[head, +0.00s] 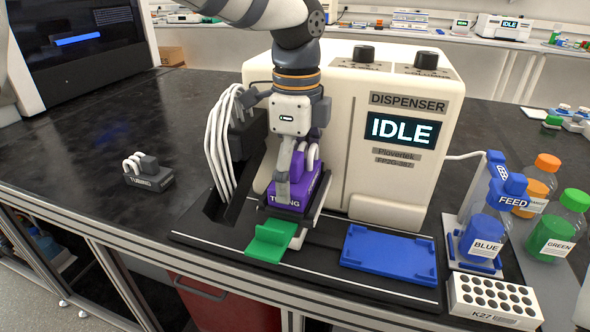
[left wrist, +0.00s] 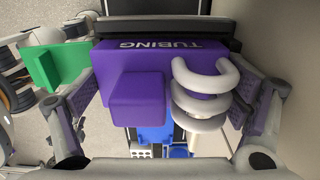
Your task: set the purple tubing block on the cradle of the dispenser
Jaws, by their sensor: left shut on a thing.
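The purple tubing block (head: 292,194), with white tube loops on it and a "TUBING" label, is at the front left of the cream dispenser (head: 350,150). My left gripper (head: 296,178) comes down from above and is shut on it. In the left wrist view, the purple block (left wrist: 137,85) sits between the two fingers of my left gripper (left wrist: 172,100). The block and gripper hide most of the cradle, and I cannot tell whether the block touches it. A green part (head: 270,240) sticks out just in front of the block. My right gripper is not in view.
A dark grey tubing block (head: 148,174) lies on the black bench at left. White tubes (head: 221,140) hang beside the dispenser. A blue tray (head: 389,253), a blue bottle (head: 484,238) and a white rack (head: 494,300) stand to the right.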

